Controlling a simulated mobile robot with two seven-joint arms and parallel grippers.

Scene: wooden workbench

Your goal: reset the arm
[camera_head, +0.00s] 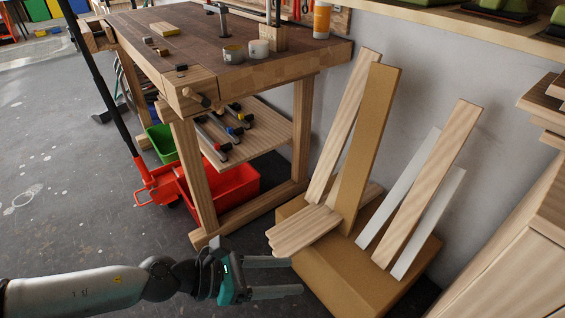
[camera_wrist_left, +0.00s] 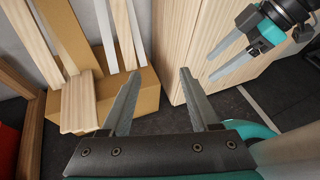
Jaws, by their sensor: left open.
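My left gripper (camera_head: 277,277) comes in from the left at the bottom of the head view. Its two fingers are apart with nothing between them, in front of the cardboard box (camera_head: 361,268). In the left wrist view the left gripper (camera_wrist_left: 155,92) also shows open and empty, with dark floor beyond it. The right gripper does not show in the head view.
Wooden boards (camera_head: 428,182) and white boards lean upright in the box against the wall. A workbench (camera_head: 215,62) stands behind, with a red bin (camera_head: 236,186) below it. A wooden cabinet (camera_head: 520,262) stands at the right. Grey floor (camera_head: 75,190) lies open at the left.

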